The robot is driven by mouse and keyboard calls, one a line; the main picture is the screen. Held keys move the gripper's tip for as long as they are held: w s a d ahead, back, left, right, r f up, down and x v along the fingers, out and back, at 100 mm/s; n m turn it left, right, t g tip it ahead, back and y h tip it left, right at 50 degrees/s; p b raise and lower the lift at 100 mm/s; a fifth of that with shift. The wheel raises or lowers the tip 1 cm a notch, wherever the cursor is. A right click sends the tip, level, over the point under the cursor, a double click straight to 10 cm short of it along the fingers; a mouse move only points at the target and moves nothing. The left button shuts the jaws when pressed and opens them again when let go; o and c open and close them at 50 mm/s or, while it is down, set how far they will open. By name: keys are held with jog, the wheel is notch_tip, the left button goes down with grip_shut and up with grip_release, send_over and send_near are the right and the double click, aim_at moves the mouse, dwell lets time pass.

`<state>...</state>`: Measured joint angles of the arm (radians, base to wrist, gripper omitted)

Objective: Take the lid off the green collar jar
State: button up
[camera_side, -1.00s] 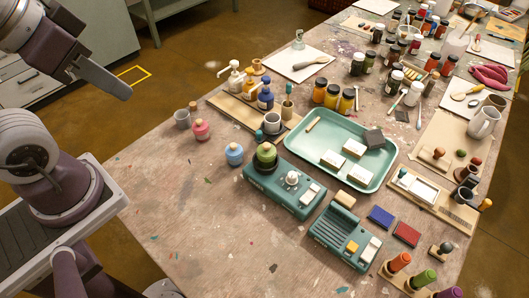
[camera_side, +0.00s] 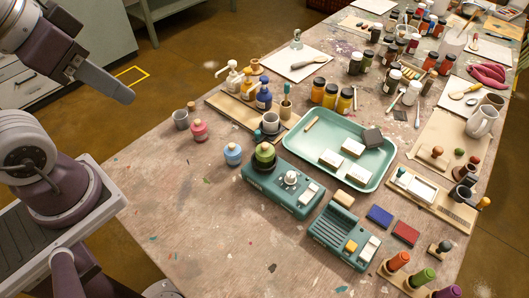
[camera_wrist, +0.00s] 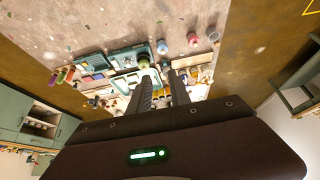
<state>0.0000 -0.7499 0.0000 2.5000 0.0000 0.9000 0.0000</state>
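The green collar jar (camera_side: 264,154) stands upright on the left end of a teal bench device (camera_side: 262,187), on a dark round base. In the wrist view the jar (camera_wrist: 143,62) shows small, just beyond the left fingertip. My gripper (camera_wrist: 160,80) has its two fingers apart with nothing between them. In the side view my gripper (camera_side: 128,95) hangs high at the upper left, far from the jar.
A blue jar (camera_side: 233,154) and a pink jar (camera_side: 199,131) stand left of the green one, near a grey cup (camera_side: 181,119). A mug (camera_side: 271,124) is close behind it. A mint tray (camera_side: 372,178) lies to the right. The table's front left is clear.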

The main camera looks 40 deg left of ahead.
jog(key=o, duration=0.6)
jog(key=shift+c, duration=0.2)
jog(key=m+g+h, duration=0.1)
jog(key=m+g, duration=0.4)
jog(key=m, duration=1)
send_over(265, 144)
jog(key=a, duration=0.2)
notch_tip(265, 144, down, 18)
jog(key=r, duration=0.1)
jog(key=shift+m, duration=0.4)
jog(key=f, duration=0.3)
jog(key=d+f, duration=0.1)
jog(key=f, duration=0.5)
jog(key=shift+d, duration=0.4)
